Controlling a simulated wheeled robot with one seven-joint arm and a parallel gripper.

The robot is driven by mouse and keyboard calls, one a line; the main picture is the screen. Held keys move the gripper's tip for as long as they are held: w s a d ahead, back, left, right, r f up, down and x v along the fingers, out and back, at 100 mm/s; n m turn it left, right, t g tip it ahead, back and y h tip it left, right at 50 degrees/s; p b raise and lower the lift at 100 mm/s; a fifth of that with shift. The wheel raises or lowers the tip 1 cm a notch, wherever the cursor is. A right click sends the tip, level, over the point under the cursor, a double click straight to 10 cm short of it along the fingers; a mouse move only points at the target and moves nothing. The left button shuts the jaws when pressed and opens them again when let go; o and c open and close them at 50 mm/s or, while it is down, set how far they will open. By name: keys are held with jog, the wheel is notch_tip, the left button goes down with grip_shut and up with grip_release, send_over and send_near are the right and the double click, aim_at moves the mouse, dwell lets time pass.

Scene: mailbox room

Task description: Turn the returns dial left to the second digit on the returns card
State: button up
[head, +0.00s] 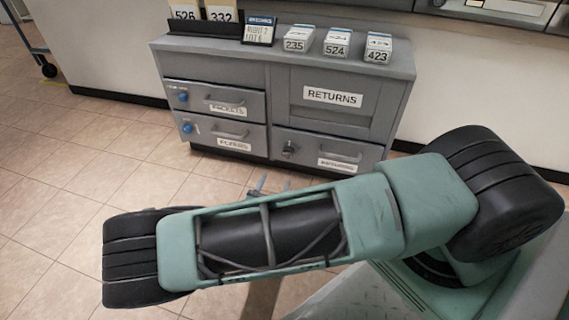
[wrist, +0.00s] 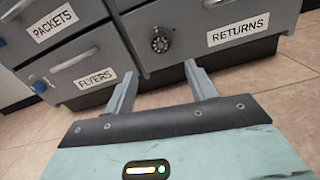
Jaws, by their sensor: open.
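The returns dial (head: 289,148) is a small dark round knob on the left of the lower right drawer. In the wrist view the dial (wrist: 161,41) faces me, beside a RETURNS label (wrist: 238,30); its setting is too small to read. My gripper (head: 272,185) is open and empty, low in front of the cabinet, partly hidden behind my arm. In the wrist view its fingertips (wrist: 160,70) are apart, below the dial and not touching it. Cards reading 526 (head: 184,13) and 332 (head: 221,14) stand on the cabinet top; I cannot tell which card is the returns card.
The grey cabinet (head: 277,77) has PACKETS (head: 228,109) and FLYERS (head: 234,145) drawers with blue knobs on the left. A dark-framed sign (head: 259,31) and stacks marked 235 (head: 298,40), 524 (head: 336,43) and 423 (head: 377,49) are on top.

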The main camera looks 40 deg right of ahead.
aim_at(287, 154)
jog(key=b+x, duration=0.5)
jog(key=x, duration=0.5)
jog(key=shift+w+d+f, duration=0.15)
jog(key=shift+w+d, duration=0.1)
jog(key=shift+d, duration=0.05)
jog(key=shift+w+d, duration=0.25)
jog(key=shift+d, duration=0.1)
jog(key=c, duration=1)
jog(key=shift+r+n+p, duration=0.3)
jog(key=shift+p, duration=0.2)
